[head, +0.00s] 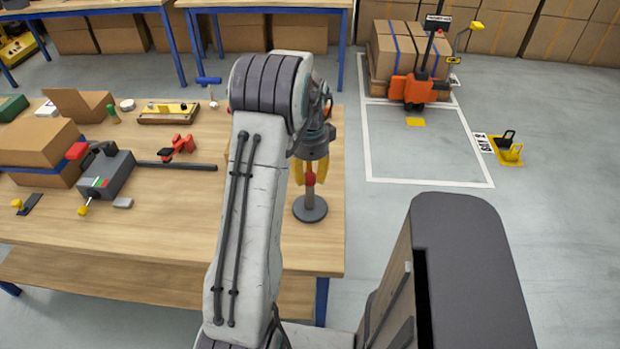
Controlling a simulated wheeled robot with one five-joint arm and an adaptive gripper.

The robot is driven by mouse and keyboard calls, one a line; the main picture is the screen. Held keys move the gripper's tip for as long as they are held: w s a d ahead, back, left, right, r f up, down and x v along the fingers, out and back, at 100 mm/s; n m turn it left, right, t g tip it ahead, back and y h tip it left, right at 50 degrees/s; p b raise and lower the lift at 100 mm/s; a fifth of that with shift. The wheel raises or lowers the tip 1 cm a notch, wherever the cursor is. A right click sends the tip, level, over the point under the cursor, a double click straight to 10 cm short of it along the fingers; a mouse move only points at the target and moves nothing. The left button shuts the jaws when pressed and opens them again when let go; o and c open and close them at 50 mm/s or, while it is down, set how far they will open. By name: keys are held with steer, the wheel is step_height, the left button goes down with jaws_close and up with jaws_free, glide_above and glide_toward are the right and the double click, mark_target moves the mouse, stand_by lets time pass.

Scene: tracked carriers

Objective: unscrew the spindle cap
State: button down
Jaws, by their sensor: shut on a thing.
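The spindle stands upright near the right edge of the wooden workbench (255,225), on a dark grey round base (310,209). Its red cap (310,179) shows at the top of the post. My gripper (310,176) points down over the spindle, its yellow fingers on either side of the red cap and shut on it. The cap's top is hidden between the fingers. My arm's pale link hides part of the bench to the left of the spindle.
On the bench's left are cardboard boxes (38,142), a grey device (107,176) with a dark bar (190,166), a red clamp (177,147) and a wooden tray (168,119). An orange pallet truck (414,88) stands behind right.

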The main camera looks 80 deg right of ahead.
steer(key=n, duration=0.5)
steer(key=shift+n, duration=0.4)
steer(key=shift+f+n, duration=0.1)
steer(key=shift+n, duration=1)
steer(key=n, duration=0.3)
steer(key=shift+n, duration=0.4)
steer(key=n, duration=0.6)
steer(key=shift+a, duration=0.1)
steer(key=shift+n, duration=1)
steer(key=shift+r+n, duration=0.2)
steer(key=shift+n, duration=0.9)
